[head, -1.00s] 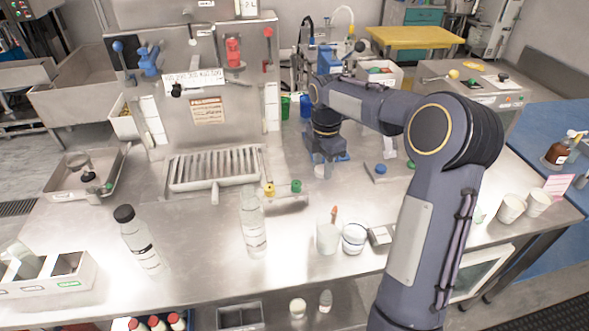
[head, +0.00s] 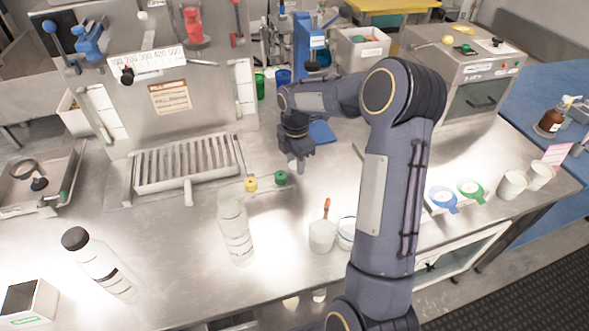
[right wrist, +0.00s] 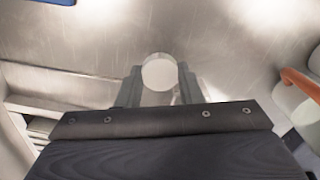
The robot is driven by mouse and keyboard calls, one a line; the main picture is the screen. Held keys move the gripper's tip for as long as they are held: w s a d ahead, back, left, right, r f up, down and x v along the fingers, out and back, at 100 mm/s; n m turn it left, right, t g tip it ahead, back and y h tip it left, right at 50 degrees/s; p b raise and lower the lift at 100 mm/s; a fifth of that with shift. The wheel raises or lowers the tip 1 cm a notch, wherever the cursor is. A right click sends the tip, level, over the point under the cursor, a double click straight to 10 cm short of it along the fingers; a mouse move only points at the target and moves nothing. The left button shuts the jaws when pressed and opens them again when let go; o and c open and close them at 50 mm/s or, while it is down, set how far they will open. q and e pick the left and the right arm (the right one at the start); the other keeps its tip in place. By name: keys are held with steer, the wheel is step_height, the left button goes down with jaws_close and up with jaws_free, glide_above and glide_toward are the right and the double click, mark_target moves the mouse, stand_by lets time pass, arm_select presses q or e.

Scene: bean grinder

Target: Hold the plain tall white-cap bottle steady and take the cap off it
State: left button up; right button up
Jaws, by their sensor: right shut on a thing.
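A tall clear bottle with a pale label (head: 236,235) stands upright on the steel counter, in front of the slatted tray. Its top is pale and blurred, so I cannot tell whether a cap sits on it. My right gripper (head: 296,160) is behind and to the right of that bottle, apart from it. It is shut on a small round white thing (right wrist: 158,72), seen end-on between the fingers in the right wrist view. It looks like a white cap, but its lower part is hidden. My left gripper is not in view.
A black-capped bottle (head: 102,264) stands at the left. Yellow (head: 250,184) and green (head: 281,177) knobs lie behind the clear bottle. A white cup with an orange-handled tool (head: 322,236) stands to its right. The slatted tray (head: 188,166) is behind.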

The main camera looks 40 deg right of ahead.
mark_target(296, 178)
steer(key=shift+f, duration=1.75)
steer(key=shift+f, duration=0.15)
steer(key=o, duration=1.1)
steer(key=shift+c, duration=0.2)
